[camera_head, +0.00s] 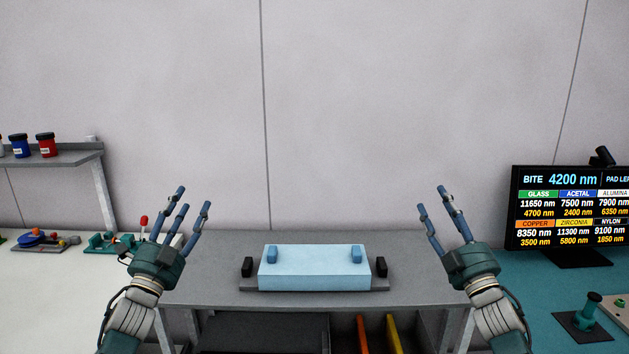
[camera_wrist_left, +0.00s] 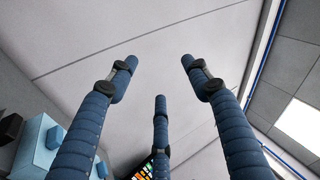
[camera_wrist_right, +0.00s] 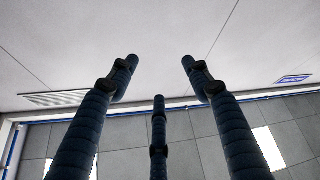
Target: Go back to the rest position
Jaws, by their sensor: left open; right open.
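My left gripper (camera_head: 182,212) is raised in front of the grey bench, left of the light blue block, with its blue fingers spread and pointing up. In the left wrist view its three fingers (camera_wrist_left: 160,80) are apart with nothing between them. My right gripper (camera_head: 440,205) is raised right of the block, fingers spread and pointing up. The right wrist view also shows its fingers (camera_wrist_right: 160,80) apart and empty, against wall and ceiling. Neither gripper touches anything that I can see.
The light blue block (camera_head: 314,270) sits on a dark base on the grey bench (camera_head: 420,262), between two black posts. A shelf (camera_head: 75,156) with jars and several small tools are at left.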

